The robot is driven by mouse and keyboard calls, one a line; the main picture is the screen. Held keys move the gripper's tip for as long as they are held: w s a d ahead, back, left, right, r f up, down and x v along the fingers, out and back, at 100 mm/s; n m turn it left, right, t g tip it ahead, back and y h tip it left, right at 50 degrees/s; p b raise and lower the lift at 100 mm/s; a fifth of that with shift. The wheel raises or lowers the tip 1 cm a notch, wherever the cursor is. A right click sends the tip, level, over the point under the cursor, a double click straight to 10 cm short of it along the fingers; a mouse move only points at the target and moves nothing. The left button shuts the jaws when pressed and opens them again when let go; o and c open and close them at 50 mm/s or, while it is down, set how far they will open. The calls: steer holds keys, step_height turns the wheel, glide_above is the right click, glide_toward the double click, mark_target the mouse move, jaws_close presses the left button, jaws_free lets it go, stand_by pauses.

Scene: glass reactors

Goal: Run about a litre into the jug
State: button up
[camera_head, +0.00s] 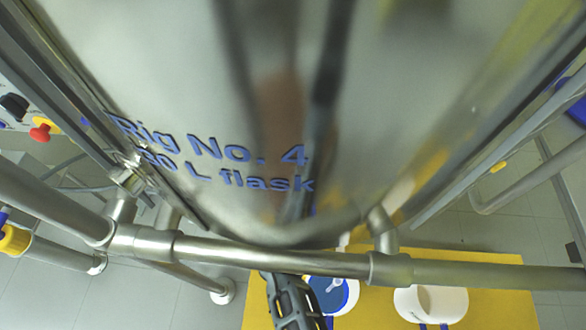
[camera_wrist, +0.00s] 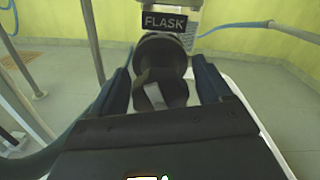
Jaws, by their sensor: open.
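In the wrist view, a dark round fitting (camera_wrist: 160,55) with a pale grey flat piece (camera_wrist: 155,96) stands below a "FLASK" label (camera_wrist: 164,22). My gripper (camera_wrist: 163,75) is open, with one dark blue finger on each side of this fitting; I cannot tell whether they touch it. In the head view, a white round vessel with a blue inside (camera_head: 333,293) and a white vessel (camera_head: 432,303) stand below the flask. I cannot tell which is the jug.
Steel frame tubes (camera_head: 250,256) cross in front of the flask's base. A yellow surface (camera_head: 480,270) lies under the white vessels. A red button (camera_head: 40,132) on a panel is at far left. Grey tiled floor (camera_head: 150,300) is open at lower left. A blue hose (camera_wrist: 265,25) runs behind the label.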

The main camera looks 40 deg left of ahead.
steer(key=c, duration=1)
steer(key=shift+f+b, duration=0.1)
steer(key=shift+b, duration=0.2)
steer(key=m+b, duration=0.4)
steer(key=shift+f+m, duration=0.15)
steer(key=shift+m, duration=0.25)
steer(key=m+b, duration=0.5)
steer(key=m, duration=0.1)
steer(key=m+b, duration=0.7)
steer(key=m, duration=0.4)
steer(key=shift+w+d+b, duration=0.1)
steer(key=shift+d+b, duration=0.05)
steer(key=shift+b, duration=0.25)
